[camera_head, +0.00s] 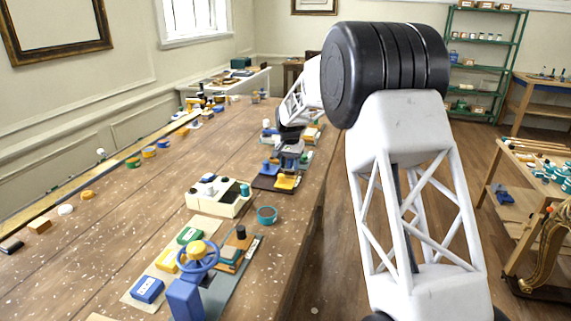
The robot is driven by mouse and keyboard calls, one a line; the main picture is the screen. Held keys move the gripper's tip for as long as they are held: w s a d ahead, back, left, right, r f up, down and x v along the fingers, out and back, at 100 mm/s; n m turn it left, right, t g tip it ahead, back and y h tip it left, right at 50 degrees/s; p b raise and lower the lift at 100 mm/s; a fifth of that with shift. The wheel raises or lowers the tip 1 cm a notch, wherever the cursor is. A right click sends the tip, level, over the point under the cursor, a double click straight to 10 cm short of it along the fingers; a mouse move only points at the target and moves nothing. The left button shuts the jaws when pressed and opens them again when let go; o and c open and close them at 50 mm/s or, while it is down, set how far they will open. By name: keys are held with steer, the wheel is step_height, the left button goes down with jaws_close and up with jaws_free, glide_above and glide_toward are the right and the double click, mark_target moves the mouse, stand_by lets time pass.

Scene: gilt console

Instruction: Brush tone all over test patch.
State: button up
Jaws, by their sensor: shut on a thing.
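My gripper (289,158) is small and dark at the far end of my white arm, low over the right side of the long bench. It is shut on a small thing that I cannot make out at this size. Beneath and beside it lies a dark tray (262,185) with blue and yellow blocks. I cannot tell a brush or a test patch apart for certain, and my wrist hides part of that spot.
The speckled brown bench (130,215) has clear room at left. Small pots (148,152) line the back. A side table (526,158) stands right.

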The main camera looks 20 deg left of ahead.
steer(key=shift+d, duration=1.9)
steer(key=shift+a, duration=3.2)
steer(key=shift+d, duration=3.2)
steer(key=shift+s, duration=0.6)
steer(key=shift+a+r, duration=0.1)
steer(key=shift+a, duration=0.75)
steer(key=shift+a+f, duration=0.2)
steer(key=shift+a, duration=0.55)
steer(key=shift+a+r, duration=0.2)
steer(key=shift+a, duration=0.65)
steer(key=shift+a+f, duration=0.15)
steer(key=shift+a, duration=0.4)
steer(key=shift+a+r, duration=0.2)
steer(key=shift+d+f, duration=0.2)
steer(key=shift+d, duration=2.95)
steer(key=shift+a, duration=3.1)
step_height(320, 180, up, 8)
